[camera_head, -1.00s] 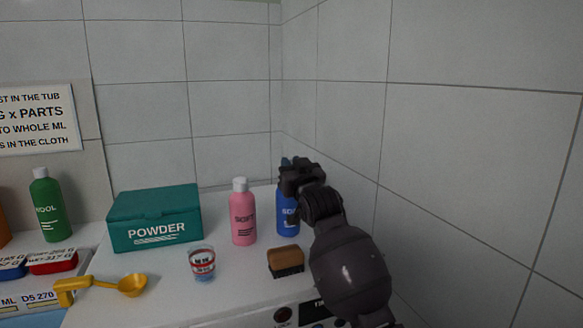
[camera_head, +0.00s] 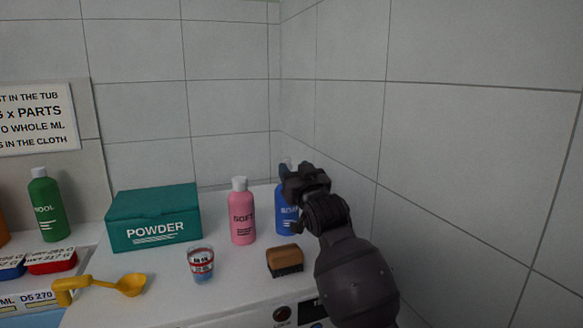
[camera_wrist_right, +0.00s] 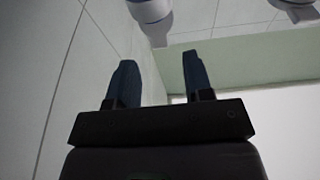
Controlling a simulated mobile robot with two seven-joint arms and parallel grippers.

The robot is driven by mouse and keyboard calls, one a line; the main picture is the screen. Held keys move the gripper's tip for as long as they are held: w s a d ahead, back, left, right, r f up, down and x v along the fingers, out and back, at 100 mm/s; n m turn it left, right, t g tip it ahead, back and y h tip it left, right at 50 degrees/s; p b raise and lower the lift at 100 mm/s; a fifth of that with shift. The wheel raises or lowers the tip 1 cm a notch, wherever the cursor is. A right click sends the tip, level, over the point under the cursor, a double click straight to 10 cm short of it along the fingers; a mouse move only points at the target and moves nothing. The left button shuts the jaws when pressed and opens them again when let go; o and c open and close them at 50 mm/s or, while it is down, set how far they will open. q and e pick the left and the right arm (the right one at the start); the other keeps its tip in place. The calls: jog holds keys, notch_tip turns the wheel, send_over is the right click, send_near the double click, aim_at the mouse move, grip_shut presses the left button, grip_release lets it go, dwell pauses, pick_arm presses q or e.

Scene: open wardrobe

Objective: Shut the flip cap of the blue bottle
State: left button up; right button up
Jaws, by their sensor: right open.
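The blue bottle (camera_head: 284,212) stands upright on the white top in the corner by the right wall. Its label and left side show, but its right side and much of its top are behind my right gripper (camera_head: 286,172). A small pale piece (camera_head: 287,161) shows just above the fingertips; I cannot tell whether it is the flip cap, or how the cap stands. The right gripper is open at the height of the bottle's top; contact cannot be told. In the right wrist view its two dark fingers (camera_wrist_right: 160,80) are apart with nothing seen between them. My left gripper is not in view.
A pink bottle (camera_head: 242,212) stands close left of the blue one. A brown sponge brush (camera_head: 285,258), a measuring cup (camera_head: 201,266), a green powder box (camera_head: 153,218) and a yellow scoop (camera_head: 128,284) are on the same top. The tiled wall (camera_head: 340,130) is close on the right.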

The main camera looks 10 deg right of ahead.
jog(key=v, duration=0.4)
jog(key=shift+s+f, duration=0.1)
jog(key=shift+s, duration=0.2)
